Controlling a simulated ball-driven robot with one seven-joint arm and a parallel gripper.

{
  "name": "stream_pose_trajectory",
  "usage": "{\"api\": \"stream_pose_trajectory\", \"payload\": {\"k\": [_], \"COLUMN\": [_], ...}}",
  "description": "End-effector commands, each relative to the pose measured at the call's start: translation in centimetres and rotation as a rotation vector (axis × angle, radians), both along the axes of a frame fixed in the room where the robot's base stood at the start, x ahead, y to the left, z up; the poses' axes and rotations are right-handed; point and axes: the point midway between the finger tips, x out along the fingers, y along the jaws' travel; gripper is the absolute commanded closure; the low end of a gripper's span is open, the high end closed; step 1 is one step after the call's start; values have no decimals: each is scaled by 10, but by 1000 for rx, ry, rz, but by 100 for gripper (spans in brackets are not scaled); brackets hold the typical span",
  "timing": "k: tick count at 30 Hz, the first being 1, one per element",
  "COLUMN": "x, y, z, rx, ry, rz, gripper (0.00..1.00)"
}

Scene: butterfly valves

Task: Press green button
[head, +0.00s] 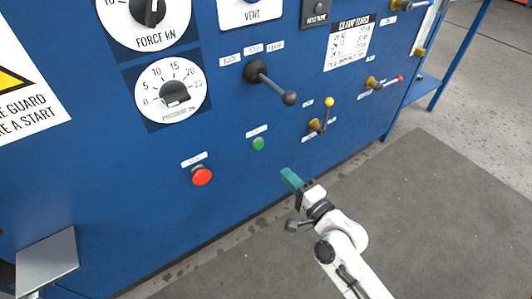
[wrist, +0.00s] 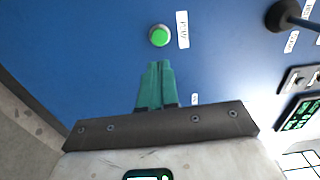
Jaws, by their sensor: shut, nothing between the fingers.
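The green button (head: 258,143) is a small round push button on the blue panel, with a white label just above it. In the wrist view the green button (wrist: 159,36) is just beyond my fingertips, with its label to its right. My gripper (head: 287,173) has teal fingers, shut and empty, to the lower right of the button in the head view. In the wrist view my gripper (wrist: 158,66) points toward the button, with blue panel showing between them. The fingers do not appear to touch the button.
A red button (head: 202,176) is left of the green one. A black lever (head: 272,83) is above, and a yellow-knobbed valve (head: 322,120) is to the upper right. A grey box (head: 47,262) juts out at lower left. The grey floor mat (head: 440,200) is clear.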

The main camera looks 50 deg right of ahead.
Motion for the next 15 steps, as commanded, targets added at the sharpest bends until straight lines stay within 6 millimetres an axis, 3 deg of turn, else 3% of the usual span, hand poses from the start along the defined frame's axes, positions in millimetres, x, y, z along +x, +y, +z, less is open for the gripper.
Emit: {"api": "stream_pose_trajectory", "payload": {"k": [15], "x": [86], "y": [-25], "z": [-1], "rx": [0], "ry": [-1], "rz": [0], "gripper": [100]}}
